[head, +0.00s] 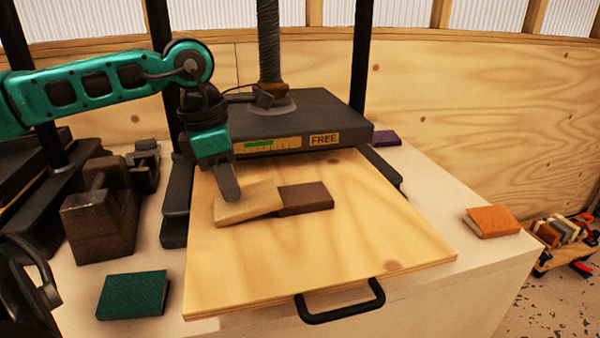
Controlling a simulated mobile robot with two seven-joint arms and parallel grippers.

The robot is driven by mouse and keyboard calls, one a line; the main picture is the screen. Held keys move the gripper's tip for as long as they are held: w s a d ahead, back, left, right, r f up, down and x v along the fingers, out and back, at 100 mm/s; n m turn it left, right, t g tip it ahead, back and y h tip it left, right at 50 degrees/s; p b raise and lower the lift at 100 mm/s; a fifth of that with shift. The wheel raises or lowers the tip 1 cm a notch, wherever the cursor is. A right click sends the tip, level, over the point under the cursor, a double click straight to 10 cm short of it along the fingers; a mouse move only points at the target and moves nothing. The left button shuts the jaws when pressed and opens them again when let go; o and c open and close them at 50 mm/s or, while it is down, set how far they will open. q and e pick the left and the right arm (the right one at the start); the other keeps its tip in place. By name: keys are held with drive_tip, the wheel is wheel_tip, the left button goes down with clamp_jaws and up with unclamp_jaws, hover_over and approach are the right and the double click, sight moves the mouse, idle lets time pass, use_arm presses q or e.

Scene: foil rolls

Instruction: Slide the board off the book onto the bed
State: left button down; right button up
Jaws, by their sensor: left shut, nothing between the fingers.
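The pale wooden board (255,203) lies at a slant, its left end towards the bed and its right end overlapping the left part of the brown book (306,198). The book lies flat on the bed (330,262), a wide plywood plate with a black handle at the front. My left gripper (230,190) is shut and points down at the left part of the board, with nothing held. Its tips look to be at the board's top, but I cannot tell whether they touch. My right gripper is not in view.
A dark press plate (290,118) marked FREE stands behind the bed. A green book (133,295) and dark metal weights (100,215) are on the left, an orange book (492,221) on the right. The front of the bed is clear.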

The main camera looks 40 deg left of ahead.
use_arm(q)
drive_tip(key=shift+r, duration=0.1)
drive_tip(key=shift+r+p, duration=0.55)
drive_tip(key=shift+r, duration=0.15)
drive_tip(key=shift+f, duration=0.1)
